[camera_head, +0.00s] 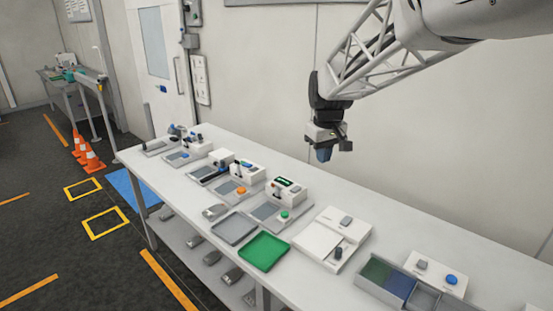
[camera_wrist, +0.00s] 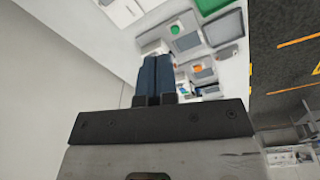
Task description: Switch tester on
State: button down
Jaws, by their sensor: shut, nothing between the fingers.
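Several small white tester-like stations stand in a row on a long white bench. One in the middle, the tester (camera_head: 286,189), has a dark green display and a green button (camera_head: 284,214) on its base. Another station (camera_head: 247,170) to its left has a blue part on top and an orange button (camera_head: 241,191). The frames do not show which one is the task's tester. My gripper (camera_head: 324,153) hangs above the bench, apart from everything. In the wrist view its blue fingers (camera_wrist: 154,80) are together and empty, with the green button (camera_wrist: 175,29) and orange button (camera_wrist: 197,68) beyond.
A green tray (camera_head: 264,251) and a grey tray (camera_head: 234,228) lie at the bench's front edge. A white box with a grey switch (camera_head: 346,220) and a sorting bin (camera_head: 395,281) stand right. A wall runs behind. Orange cones (camera_head: 88,155) stand on the floor.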

jog(key=w+a+f+n, duration=0.1)
jog(key=w+f, duration=0.1)
jog(key=w, duration=0.5)
jog(key=w+a+f+n, duration=0.1)
jog(key=w+f, duration=0.2)
jog(key=w, duration=0.3)
jog(key=n+g, duration=0.1)
jog(key=n, duration=0.1)
send_over(296, 188)
jog(key=s+a, duration=0.1)
notch_tip(296, 188, down, 8)
jog(key=shift+f, duration=0.25)
jog(key=shift+f, duration=0.1)
notch_tip(296, 188, down, 14)
jog(key=shift+r, duration=0.1)
jog(key=shift+s+f, duration=0.1)
jog(key=shift+f, duration=0.1)
dwell(0.5)
jog(key=shift+w+d+r, duration=0.3)
jog(key=shift+w+d, duration=0.15)
jog(key=shift+w, duration=0.1)
